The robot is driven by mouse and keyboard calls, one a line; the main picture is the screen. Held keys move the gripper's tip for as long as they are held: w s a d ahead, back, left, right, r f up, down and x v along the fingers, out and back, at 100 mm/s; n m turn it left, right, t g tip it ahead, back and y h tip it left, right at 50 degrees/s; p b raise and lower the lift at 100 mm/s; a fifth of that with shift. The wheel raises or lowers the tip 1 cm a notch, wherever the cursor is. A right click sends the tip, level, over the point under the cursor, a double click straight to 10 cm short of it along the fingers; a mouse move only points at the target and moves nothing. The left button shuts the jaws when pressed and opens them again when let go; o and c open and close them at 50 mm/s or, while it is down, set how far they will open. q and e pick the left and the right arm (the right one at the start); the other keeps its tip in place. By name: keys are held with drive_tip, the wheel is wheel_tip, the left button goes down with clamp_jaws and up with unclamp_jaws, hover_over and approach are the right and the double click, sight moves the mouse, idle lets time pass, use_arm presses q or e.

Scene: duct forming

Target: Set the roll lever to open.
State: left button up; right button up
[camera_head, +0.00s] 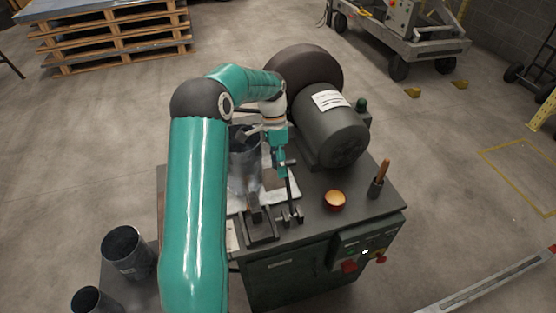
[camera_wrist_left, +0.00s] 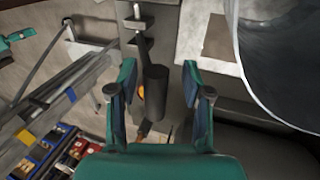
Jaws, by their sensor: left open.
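The roll lever (camera_head: 290,193) is a dark rod standing up from a small bracket at the front of the green machine bench. In the left wrist view its thick black grip (camera_wrist_left: 155,92) lies between the two fingers, with gaps on both sides, closer to the left finger. My left gripper (camera_head: 282,165) is at the lever's upper end, pointing down; it also shows in the left wrist view (camera_wrist_left: 160,95) with its fingers apart. In the head view the gripper partly hides the lever's top. My right gripper is in no view.
A metal duct cylinder (camera_head: 244,165) stands left of the gripper. A large grey motor (camera_head: 333,136) is behind to the right. An orange bowl (camera_head: 334,202) and a holder with a wooden-handled tool (camera_head: 377,187) sit on the bench's right. Dark open cylinders (camera_head: 127,252) stand lower left.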

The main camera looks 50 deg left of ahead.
use_arm(q)
drive_tip(key=v, duration=1.2)
drive_tip(key=shift+f, duration=0.1)
